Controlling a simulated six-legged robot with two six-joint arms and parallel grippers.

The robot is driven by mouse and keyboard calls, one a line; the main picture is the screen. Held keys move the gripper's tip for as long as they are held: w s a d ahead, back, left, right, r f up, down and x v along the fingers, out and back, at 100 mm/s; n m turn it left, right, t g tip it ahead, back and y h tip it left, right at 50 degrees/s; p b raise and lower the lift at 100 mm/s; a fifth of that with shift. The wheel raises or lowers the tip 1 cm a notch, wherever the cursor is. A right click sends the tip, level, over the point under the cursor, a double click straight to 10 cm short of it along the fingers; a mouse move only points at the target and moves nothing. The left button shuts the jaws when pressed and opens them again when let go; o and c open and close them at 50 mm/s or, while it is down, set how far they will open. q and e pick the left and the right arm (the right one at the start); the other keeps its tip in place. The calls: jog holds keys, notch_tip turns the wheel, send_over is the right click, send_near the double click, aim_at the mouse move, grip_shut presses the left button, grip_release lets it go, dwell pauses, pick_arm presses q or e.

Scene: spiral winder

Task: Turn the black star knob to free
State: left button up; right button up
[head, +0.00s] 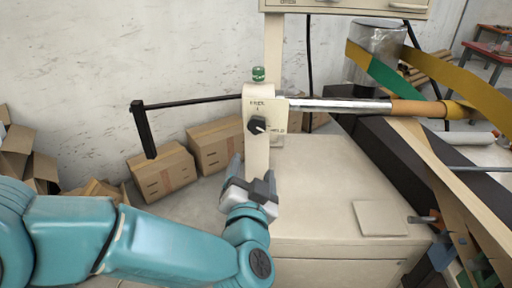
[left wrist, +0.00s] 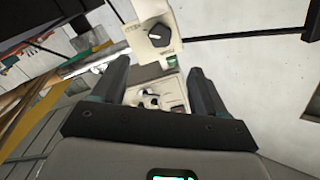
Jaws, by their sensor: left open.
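The black star knob (head: 257,125) sits on the cream plate of an upright post, with FREE printed above it and HOLD to its right. Its white mark lies toward the HOLD side. The knob (left wrist: 161,34) also shows in the left wrist view, beyond the fingertips, its white mark toward the HOLD lettering. My left gripper (head: 252,172) is open and empty, below the knob and apart from it. Its two dark fingers (left wrist: 158,66) stand wide apart in the wrist view. My right gripper is not in view.
A black crank (head: 146,130) reaches out left of the post. A silver shaft (head: 340,105) runs right to a brown roll (head: 414,108) with a yellow strip. A green cap (head: 258,74) tops the post. The cream cabinet top (head: 325,190) is largely clear; cardboard boxes (head: 160,172) stand behind.

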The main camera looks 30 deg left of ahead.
pick_arm(q)
jog(key=p, duration=1)
send_near(256, 128)
jog(key=x, duration=0.9)
jog(key=shift+w+a, duration=0.1)
jog(key=shift+w, duration=0.1)
jog(key=c, duration=1.1)
